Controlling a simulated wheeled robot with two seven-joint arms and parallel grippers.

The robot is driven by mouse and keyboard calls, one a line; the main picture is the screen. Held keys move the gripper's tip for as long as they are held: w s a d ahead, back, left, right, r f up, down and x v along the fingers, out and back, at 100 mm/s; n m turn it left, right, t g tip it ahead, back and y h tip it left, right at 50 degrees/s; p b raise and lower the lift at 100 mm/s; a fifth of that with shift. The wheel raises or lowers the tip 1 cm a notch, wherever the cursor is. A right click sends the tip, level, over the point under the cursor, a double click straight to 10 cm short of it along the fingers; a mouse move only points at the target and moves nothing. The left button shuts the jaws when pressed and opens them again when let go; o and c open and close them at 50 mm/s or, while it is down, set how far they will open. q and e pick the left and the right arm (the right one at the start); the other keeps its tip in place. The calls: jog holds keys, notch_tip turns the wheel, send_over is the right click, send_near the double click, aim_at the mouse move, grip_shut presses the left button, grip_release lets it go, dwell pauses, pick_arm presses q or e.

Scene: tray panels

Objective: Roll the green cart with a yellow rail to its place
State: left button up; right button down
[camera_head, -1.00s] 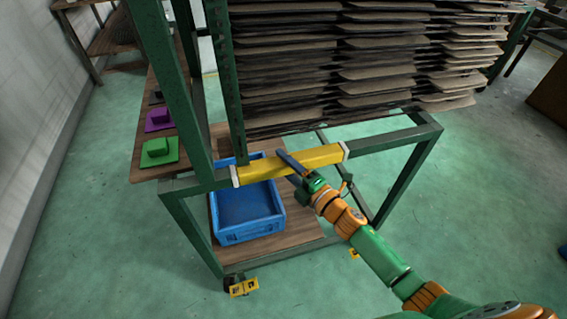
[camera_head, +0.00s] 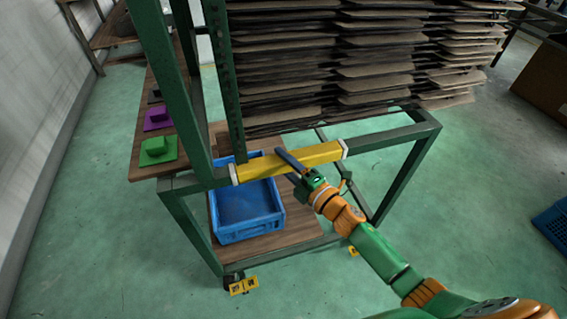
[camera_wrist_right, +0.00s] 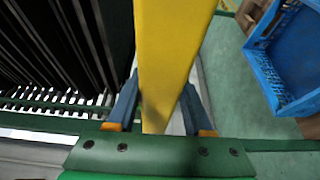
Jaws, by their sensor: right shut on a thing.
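The green cart (camera_head: 400,190) stands in front of me, a tall frame on castors with stacked brown tray panels (camera_head: 375,60) on its upper part. Its yellow rail (camera_head: 322,153) runs across the near side. My right gripper (camera_head: 288,163) is shut on the yellow rail near its middle. In the right wrist view the rail (camera_wrist_right: 165,50) passes between the two fingers (camera_wrist_right: 157,108). The far finger is partly hidden by the rail in the head view. My left gripper is not in view.
A blue crate (camera_head: 247,210) sits on the cart's wooden lower shelf (camera_head: 295,231). A side board (camera_head: 150,130) carries green and purple pieces. A white wall (camera_head: 40,120) is at the left. Another blue crate (camera_head: 553,224) is on the floor at the right edge. Open green floor lies at right.

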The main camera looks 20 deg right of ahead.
jog(key=shift+w+d, duration=0.1)
jog(key=shift+d, duration=0.05)
jog(key=shift+c, duration=1.5)
grip_release()
jog(key=shift+d, duration=0.25)
jog(key=shift+s, duration=0.2)
jog(key=v, duration=0.6)
jog(key=shift+s+d, duration=0.15)
jog(key=shift+s, duration=0.2)
jog(key=shift+f, duration=0.1)
